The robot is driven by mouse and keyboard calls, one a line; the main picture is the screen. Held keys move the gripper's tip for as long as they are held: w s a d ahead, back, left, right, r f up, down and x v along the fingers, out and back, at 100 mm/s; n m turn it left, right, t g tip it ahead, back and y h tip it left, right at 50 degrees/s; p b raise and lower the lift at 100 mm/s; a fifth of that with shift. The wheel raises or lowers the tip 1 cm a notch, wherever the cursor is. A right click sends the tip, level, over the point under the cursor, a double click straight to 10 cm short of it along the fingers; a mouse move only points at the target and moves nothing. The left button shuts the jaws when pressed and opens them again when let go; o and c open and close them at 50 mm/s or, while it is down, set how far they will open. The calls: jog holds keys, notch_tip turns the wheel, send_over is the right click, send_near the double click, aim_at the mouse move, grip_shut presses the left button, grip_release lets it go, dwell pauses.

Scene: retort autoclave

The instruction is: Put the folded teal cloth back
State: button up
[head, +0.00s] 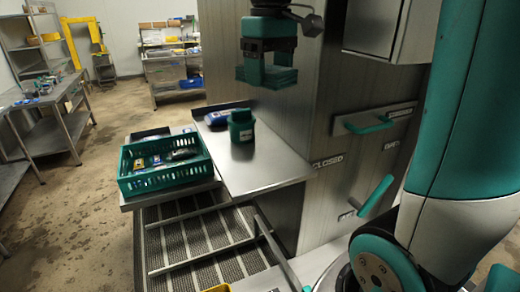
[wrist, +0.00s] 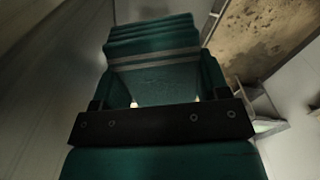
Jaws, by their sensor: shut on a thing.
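My gripper (head: 267,62) hangs high in front of the steel cabinet and is shut on the folded teal cloth (head: 267,77). The cloth shows as flat stacked layers below the fingers, clear of the shelf. In the wrist view the cloth (wrist: 152,38) lies beyond the gripper (wrist: 158,95), with pale stripes across it and layered folds at its far end.
Below, a steel shelf (head: 262,168) holds a dark green container (head: 241,126) and a blue item (head: 219,117); its front right part is bare. A teal crate (head: 146,185) with several packets stands left. The cabinet (head: 300,110) has teal handles and a "CLOSED" label.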

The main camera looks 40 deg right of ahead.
jog(key=p, duration=0.2)
send_over(265, 165)
notch_tip(265, 165, down, 13)
jog(key=shift+f+p, duration=0.35)
jog(key=shift+f, duration=2.35)
jog(key=shift+f, duration=0.2)
jog(key=o, duration=0.9)
jog(key=shift+w+r, duration=0.1)
jog(key=shift+r, duration=0.05)
